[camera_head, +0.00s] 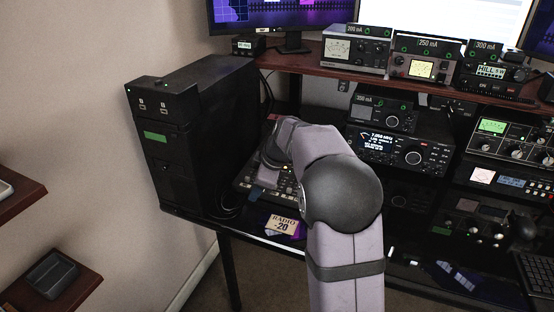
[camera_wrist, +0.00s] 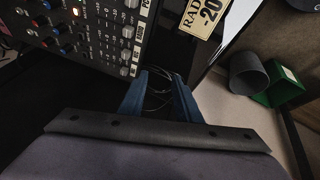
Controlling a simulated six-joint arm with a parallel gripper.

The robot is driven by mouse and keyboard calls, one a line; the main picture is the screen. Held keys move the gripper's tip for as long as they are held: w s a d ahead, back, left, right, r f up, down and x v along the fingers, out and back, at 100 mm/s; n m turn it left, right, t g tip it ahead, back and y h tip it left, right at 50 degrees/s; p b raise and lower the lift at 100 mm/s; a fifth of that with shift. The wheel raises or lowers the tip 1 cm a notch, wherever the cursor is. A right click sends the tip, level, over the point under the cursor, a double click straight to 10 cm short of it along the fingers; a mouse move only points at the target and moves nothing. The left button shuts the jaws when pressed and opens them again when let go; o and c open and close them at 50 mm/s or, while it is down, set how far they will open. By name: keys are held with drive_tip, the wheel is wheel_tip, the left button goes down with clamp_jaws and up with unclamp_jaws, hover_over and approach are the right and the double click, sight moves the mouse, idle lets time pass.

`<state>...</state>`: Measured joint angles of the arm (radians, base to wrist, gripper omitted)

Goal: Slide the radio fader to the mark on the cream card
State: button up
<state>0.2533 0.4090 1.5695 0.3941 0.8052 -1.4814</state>
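The cream card (camera_head: 282,225) lies at the desk's front edge and reads "RADIO -20". Part of it shows at the top of the wrist view (camera_wrist: 207,15). The black mixer (camera_head: 286,188) sits behind the card, partly hidden by my arm. In the wrist view the mixer (camera_wrist: 95,40) fills the upper left, with coloured knobs and a row of pale grey caps along its edge. Cables show beyond the fingers.
A black computer tower (camera_head: 190,125) stands left of the mixer. Radios (camera_head: 400,148) stand to the right of my arm, with meters (camera_head: 420,68) on the shelf above. A dark cup (camera_wrist: 247,75) and a green box (camera_wrist: 285,82) show right in the wrist view.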

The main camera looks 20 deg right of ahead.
drive_tip(key=m+g+p, duration=0.1)
drive_tip(key=m+p, duration=0.1)
drive_tip(key=p, duration=0.9)
approach(277, 190)
wheel_tip(277, 190, up, 2)
drive_tip(key=a, duration=0.1)
drive_tip(key=shift+w+d+f+p, duration=0.2)
drive_tip(key=shift+w+d+p, duration=0.15)
drive_tip(key=shift+w+p, duration=0.15)
drive_tip(key=shift+f, duration=0.1)
drive_tip(key=shift+p+x, duration=1.05)
drive_tip(key=shift+x, duration=2.5)
drive_tip(key=shift+s+a, duration=0.1)
drive_tip(key=shift+a, duration=0.05)
drive_tip(key=shift+c, duration=0.5)
clamp_jaws()
